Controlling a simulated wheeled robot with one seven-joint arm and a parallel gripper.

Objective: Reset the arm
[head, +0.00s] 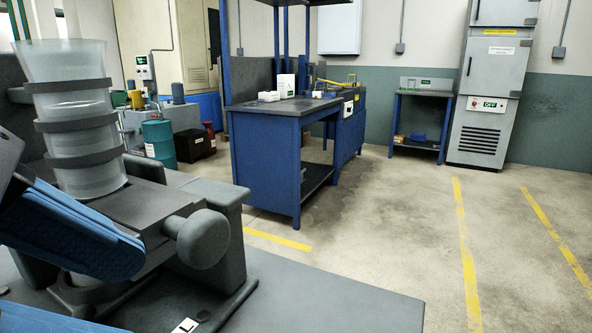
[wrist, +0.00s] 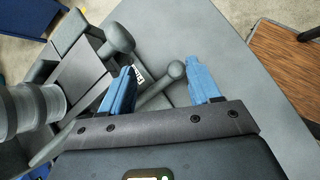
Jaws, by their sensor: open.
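My gripper (wrist: 160,67) is open, with its two blue fingers apart in the wrist view. No object is held between them. A grey lever with a round end (wrist: 176,70) shows beyond the gap between the fingers; I cannot tell whether a finger touches it. The fingers also show at the lower left of the head view, in front of the grey grinder (head: 125,205). The grinder carries a translucent cylinder with dark rings (head: 72,120) and a rounded knob (head: 203,238). The knob also shows left of my fingers in the wrist view (wrist: 119,38).
The grinder stands on a grey tabletop (head: 330,305). A blue workbench (head: 265,165) with small boxes stands behind it. A teal drum (head: 158,142) is at the left. A grey cabinet (head: 485,125) stands at the back right. The floor at right is clear, with yellow lines.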

